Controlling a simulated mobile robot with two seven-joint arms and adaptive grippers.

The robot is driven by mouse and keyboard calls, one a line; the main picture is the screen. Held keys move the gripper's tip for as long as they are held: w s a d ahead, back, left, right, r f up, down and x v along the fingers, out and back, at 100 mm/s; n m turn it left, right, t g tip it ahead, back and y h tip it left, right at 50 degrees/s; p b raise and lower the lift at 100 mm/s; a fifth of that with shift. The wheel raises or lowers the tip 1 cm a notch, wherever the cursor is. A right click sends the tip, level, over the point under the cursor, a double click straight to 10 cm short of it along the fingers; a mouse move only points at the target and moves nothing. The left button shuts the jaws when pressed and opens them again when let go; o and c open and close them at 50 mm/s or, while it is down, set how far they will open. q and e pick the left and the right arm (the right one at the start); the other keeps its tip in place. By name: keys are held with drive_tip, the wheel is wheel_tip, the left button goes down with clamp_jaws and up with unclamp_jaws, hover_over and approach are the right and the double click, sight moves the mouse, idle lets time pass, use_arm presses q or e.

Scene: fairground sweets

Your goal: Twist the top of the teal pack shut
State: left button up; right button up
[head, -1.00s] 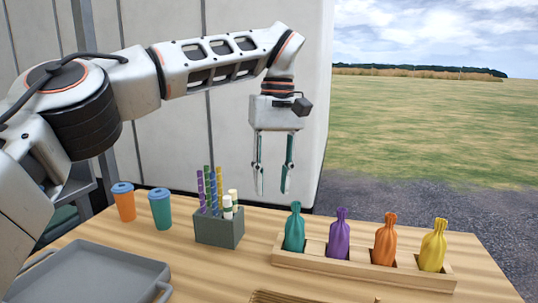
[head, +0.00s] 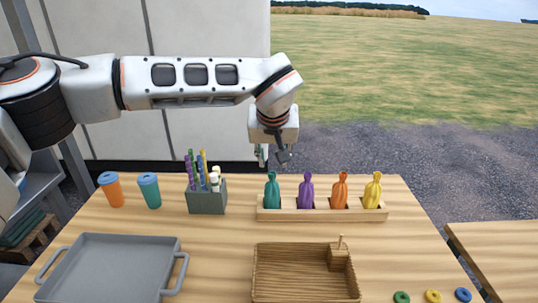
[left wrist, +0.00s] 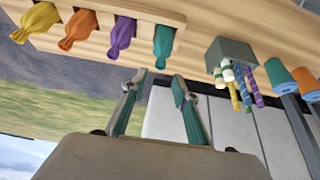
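The teal pack (head: 272,192) stands upright at the left end of a wooden rack (head: 323,214), its top gathered into a narrow neck. It also shows in the left wrist view (left wrist: 163,45), beyond the fingertips. My left gripper (head: 263,157) is behind and above the teal pack in the head view, apart from it. In the left wrist view its two fingers (left wrist: 158,77) are spread with nothing between them. My right gripper is not in view.
Purple (head: 306,192), orange (head: 340,190) and yellow (head: 373,190) packs stand right of the teal one. A grey holder with sticks (head: 207,201), two cups (head: 149,191), a grey tray (head: 118,297) and a wooden tray (head: 257,270) share the table.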

sight(272, 173)
use_arm(q)
drive_tip(key=b+x, duration=0.3)
drive_tip(key=x, duration=0.1)
drive_tip(key=shift+f, duration=0.4)
drive_tip(key=shift+w+f, duration=0.45)
drive_tip(key=shift+x, duration=1)
drive_tip(key=c, duration=0.7)
drive_tip(key=o, duration=0.7)
